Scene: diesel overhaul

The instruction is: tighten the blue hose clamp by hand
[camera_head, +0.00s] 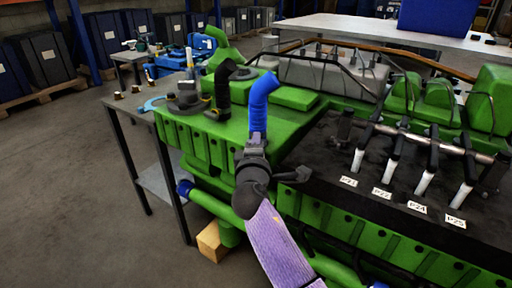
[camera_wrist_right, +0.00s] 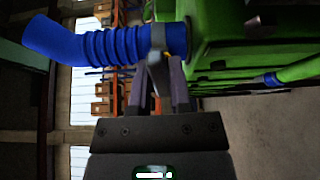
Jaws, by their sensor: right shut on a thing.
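The blue hose (camera_head: 261,97) stands on the green engine (camera_head: 213,130) and bends at its top. In the right wrist view the ribbed blue hose (camera_wrist_right: 110,44) runs across the top and meets the green engine at the right. A grey hose clamp (camera_wrist_right: 157,38) sits around the hose near its engine end. My right gripper (camera_wrist_right: 165,68) is shut on part of the clamp, at the side of the hose. In the head view my right gripper (camera_head: 255,145) is at the hose's base and hides the clamp. My left gripper is not in view.
A black hose (camera_head: 223,88) stands left of the blue one. A grey side table (camera_head: 125,105) holds small parts at left. The floor at left is open.

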